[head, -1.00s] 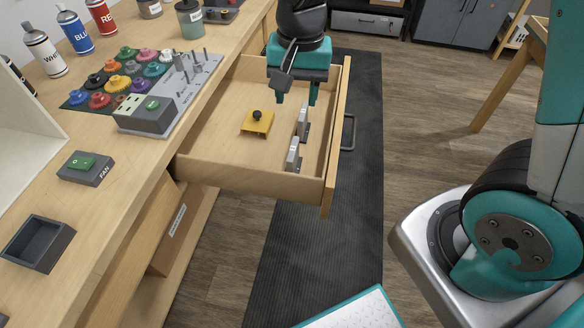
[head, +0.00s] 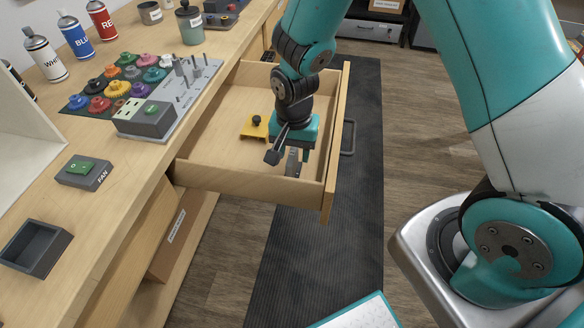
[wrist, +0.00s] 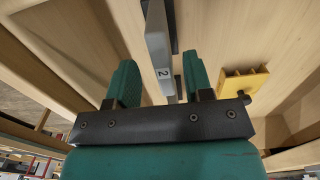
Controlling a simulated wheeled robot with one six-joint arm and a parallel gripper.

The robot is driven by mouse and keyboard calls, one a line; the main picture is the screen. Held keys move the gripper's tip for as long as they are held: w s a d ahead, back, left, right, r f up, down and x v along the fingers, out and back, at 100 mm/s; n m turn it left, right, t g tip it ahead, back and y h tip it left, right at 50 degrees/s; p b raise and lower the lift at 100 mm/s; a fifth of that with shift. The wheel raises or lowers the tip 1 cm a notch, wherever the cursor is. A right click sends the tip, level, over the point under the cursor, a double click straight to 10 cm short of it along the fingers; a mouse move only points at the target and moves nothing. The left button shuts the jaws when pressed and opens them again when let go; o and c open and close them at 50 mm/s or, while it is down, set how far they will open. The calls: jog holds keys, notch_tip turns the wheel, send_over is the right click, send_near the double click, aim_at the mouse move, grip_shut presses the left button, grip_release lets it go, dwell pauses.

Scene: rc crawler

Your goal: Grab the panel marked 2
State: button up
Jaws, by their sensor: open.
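The panel marked 2 (wrist: 158,45) is a grey upright plate in the open drawer. My gripper (wrist: 160,68) is open and points down into the drawer. In the head view my gripper (head: 292,148) is above the right side of the drawer and hides most of what lies under it. One grey panel (head: 292,163) shows just below it; its number is not readable there. I cannot tell how far the fingertips reach down beside the panel.
A yellow block with a black knob (head: 256,123) lies left of my gripper in the drawer (head: 215,155). The drawer front (head: 333,150) stands close on the right. The drawer's left part is clear. Coloured knobs (head: 125,75) and a grey fixture (head: 150,118) are on the bench.

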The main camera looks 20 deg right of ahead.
notch_tip(320, 180, down, 4)
jog(key=shift+a+r, duration=0.15)
jog(key=shift+r, duration=0.05)
grip_shut()
jog(key=shift+w+r, duration=0.1)
jog(key=shift+r, duration=0.05)
